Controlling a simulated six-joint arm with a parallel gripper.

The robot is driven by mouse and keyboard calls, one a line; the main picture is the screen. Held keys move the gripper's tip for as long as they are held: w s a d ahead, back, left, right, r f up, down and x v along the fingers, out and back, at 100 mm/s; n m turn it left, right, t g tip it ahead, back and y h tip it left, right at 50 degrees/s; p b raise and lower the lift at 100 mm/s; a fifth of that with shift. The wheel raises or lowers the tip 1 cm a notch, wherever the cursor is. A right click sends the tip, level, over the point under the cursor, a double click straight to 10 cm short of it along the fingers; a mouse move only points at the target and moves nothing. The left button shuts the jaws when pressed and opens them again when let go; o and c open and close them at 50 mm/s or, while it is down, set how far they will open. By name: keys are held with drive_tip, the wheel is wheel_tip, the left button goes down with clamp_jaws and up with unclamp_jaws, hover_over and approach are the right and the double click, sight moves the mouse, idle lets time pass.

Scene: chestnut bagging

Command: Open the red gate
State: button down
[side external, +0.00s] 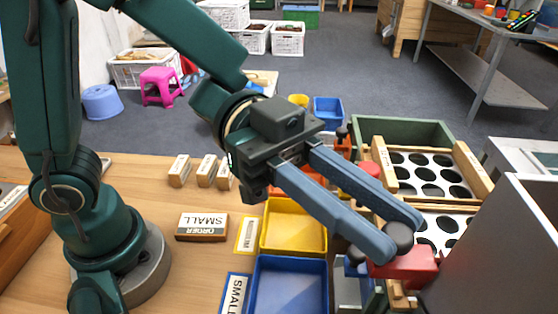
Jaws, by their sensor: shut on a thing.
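My gripper (396,237) reaches down to the right with its two long blue-grey fingers. They are shut on a dark round knob (399,238) that sits over a red block (408,267), which looks like the red gate. The fingers and the front edge of the grey panel hide part of this block, so I cannot tell how far open it stands. Another red piece (362,178) shows farther back, behind the fingers, partly hidden.
A grey upright panel (500,250) stands close on the right of my fingertips. White plates with round holes (432,158) lie behind, near a green bin (405,130). Blue (290,285) and yellow (293,228) trays lie left. A SMALL order block (202,226) lies on the wooden table.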

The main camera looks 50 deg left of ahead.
idle(0.3)
drive_tip(key=shift+s+a, duration=1.65)
drive_tip(key=shift+a, duration=0.15)
drive_tip(key=c, duration=0.7)
unclamp_jaws()
drive_tip(key=a, duration=0.5)
drive_tip(key=shift+s, duration=0.1)
